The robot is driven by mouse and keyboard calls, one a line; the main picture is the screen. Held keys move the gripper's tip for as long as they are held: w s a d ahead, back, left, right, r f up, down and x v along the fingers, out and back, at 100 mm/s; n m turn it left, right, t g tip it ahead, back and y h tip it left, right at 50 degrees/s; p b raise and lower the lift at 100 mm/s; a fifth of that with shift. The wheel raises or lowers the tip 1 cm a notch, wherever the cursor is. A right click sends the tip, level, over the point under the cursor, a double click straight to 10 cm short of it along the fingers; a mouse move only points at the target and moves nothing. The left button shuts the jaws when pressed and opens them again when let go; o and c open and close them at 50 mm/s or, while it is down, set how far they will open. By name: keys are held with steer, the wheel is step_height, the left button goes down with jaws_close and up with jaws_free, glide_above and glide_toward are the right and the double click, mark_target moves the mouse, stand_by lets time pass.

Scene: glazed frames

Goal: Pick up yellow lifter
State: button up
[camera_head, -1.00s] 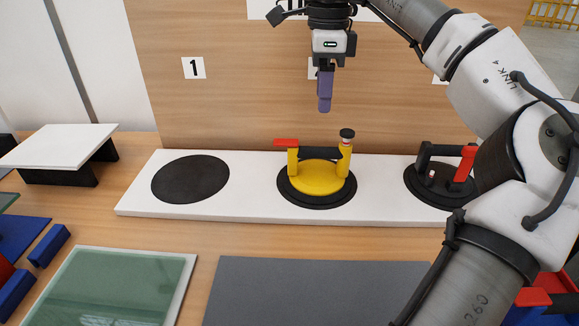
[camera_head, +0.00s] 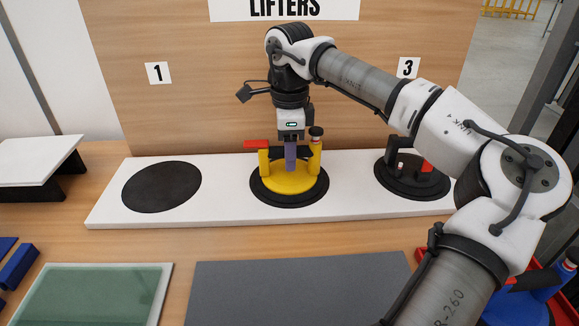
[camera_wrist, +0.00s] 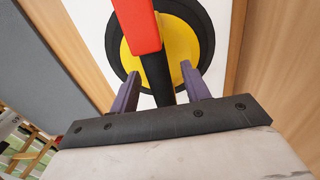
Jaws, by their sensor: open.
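The yellow lifter (camera_head: 290,184) stands upright on a black disc on the white shelf. It has a yellow round base, two yellow posts, a black handle bar, a red lever (camera_head: 256,144) at its left and a dark knob at its right. My gripper (camera_head: 291,166) points down at the handle, with purple fingers at bar height. In the wrist view my gripper (camera_wrist: 163,88) is open, one finger on each side of the black handle (camera_wrist: 157,76). The red lever (camera_wrist: 137,25) and yellow base (camera_wrist: 180,42) show beyond. Whether the fingers touch the bar cannot be told.
A dark lifter (camera_head: 410,178) with a red lever stands to the right, partly behind my arm. An empty black disc (camera_head: 161,186) lies to the left on the white shelf (camera_head: 222,208). A wooden panel (camera_head: 205,90) rises close behind. A grey plate (camera_head: 290,290) and green glass (camera_head: 92,295) lie in front.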

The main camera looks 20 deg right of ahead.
steer(key=shift+f, duration=0.25)
jaws_close()
steer(key=shift+r, duration=0.1)
stand_by(1.2)
